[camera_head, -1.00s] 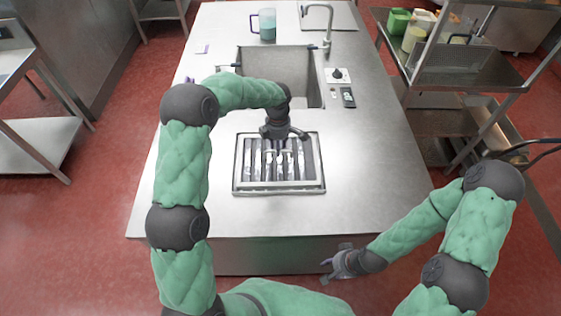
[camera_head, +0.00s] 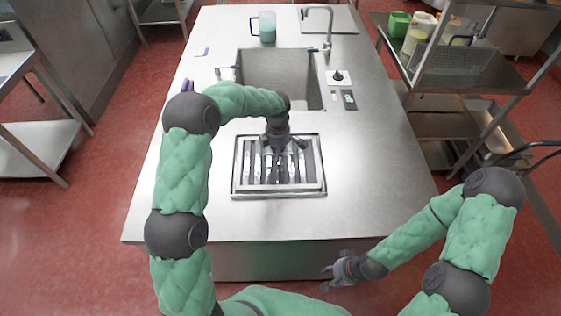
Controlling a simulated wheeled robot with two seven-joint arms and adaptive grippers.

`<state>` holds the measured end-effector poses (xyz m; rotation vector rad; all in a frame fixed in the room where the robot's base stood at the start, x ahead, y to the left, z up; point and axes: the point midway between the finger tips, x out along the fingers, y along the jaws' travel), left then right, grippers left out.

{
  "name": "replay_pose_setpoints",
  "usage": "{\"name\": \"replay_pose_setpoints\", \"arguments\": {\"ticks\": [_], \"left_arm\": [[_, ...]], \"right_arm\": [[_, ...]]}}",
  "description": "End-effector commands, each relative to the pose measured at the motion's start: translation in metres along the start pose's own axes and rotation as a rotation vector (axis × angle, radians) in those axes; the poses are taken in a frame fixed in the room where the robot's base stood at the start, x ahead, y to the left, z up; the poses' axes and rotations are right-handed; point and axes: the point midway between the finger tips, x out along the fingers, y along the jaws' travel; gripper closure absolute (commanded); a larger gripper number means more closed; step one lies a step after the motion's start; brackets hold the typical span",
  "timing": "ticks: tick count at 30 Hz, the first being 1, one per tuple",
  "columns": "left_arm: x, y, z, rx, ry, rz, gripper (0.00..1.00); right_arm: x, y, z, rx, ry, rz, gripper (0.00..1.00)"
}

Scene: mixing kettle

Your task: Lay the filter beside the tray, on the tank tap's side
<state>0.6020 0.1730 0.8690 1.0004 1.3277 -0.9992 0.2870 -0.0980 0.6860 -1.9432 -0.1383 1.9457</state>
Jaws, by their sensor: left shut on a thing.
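The filter (camera_head: 255,164), a metal frame with slats running front to back, is in or just above the shallow metal tray (camera_head: 279,195). I cannot tell whether it touches the tray floor. My left gripper (camera_head: 279,155) points down over the filter's middle and is shut on it. The fingertips are hard to make out among the slats.
The sink (camera_head: 282,68) lies behind the tray. A jug (camera_head: 267,27) stands at the back. A knob plate (camera_head: 338,77) and a small dark device (camera_head: 349,99) lie right of the sink. The steel counter (camera_head: 375,170) is bare right of the tray.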

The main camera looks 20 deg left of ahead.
Motion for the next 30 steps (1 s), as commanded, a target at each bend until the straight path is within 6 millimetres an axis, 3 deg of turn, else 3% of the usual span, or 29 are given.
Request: {"name": "replay_pose_setpoints", "arguments": {"ticks": [17, 30], "left_arm": [[-0.01, 0.001, 0.0, 0.0, -0.001, 0.003, 1.0], [-0.03, 0.001, 0.0, 0.0, -0.001, 0.003, 1.0]], "right_arm": [[-0.003, -0.001, 0.0, 0.0, 0.0, 0.0, 0.6], [-0.013, -0.005, 0.001, 0.0, 0.0, 0.0, 0.6]]}}
